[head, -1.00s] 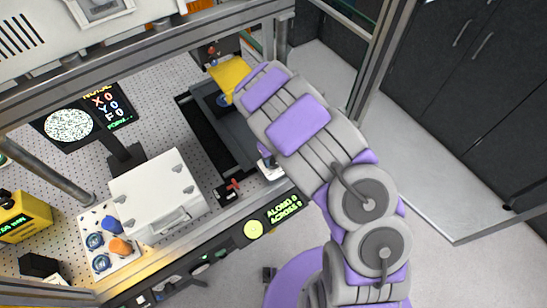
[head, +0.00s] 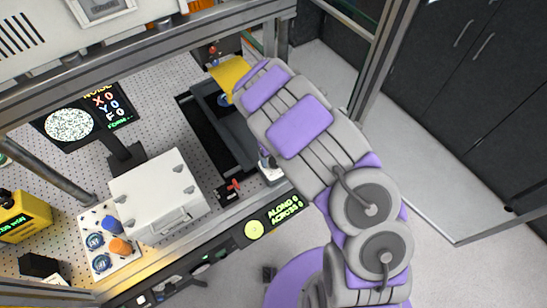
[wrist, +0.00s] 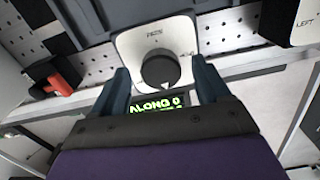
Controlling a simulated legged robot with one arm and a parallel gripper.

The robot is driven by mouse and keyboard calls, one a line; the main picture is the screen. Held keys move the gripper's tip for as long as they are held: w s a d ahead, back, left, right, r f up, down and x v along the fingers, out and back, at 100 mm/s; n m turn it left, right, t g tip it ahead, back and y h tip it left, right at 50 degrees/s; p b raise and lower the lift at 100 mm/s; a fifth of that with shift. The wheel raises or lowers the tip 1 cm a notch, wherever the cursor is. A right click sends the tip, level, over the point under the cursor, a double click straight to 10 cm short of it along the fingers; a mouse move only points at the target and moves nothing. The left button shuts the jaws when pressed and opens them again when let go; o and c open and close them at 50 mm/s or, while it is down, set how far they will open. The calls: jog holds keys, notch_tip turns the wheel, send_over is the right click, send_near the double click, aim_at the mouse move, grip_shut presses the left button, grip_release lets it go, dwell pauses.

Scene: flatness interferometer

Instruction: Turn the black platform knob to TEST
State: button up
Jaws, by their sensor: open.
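The black platform knob (wrist: 160,72) sits on a white plate (wrist: 128,45) in the middle of the wrist view. Its white pointer mark is at the bottom, toward my gripper. A small label above the knob is too blurred to read surely. My gripper (wrist: 158,78) is open, with one dark finger at the left of the knob and one at the right. I cannot tell whether the fingers touch it. In the head view the white plate (head: 271,174) shows beside my arm's end, and my gripper is mostly hidden behind the arm.
A red-handled lever (head: 232,186) is left of the knob plate. A green-lettered ALONG/ACROSS readout (head: 284,210) is on the front rail. A white box (head: 158,190) stands farther left. A dark platform (head: 238,135) and a yellow part (head: 229,72) lie behind. A white block marked LEFT (wrist: 303,22) is at right.

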aim_at(273, 159)
notch_tip(273, 159, up, 16)
jog(key=shift+b, duration=0.4)
jog(key=shift+a, duration=0.15)
dwell(0.3)
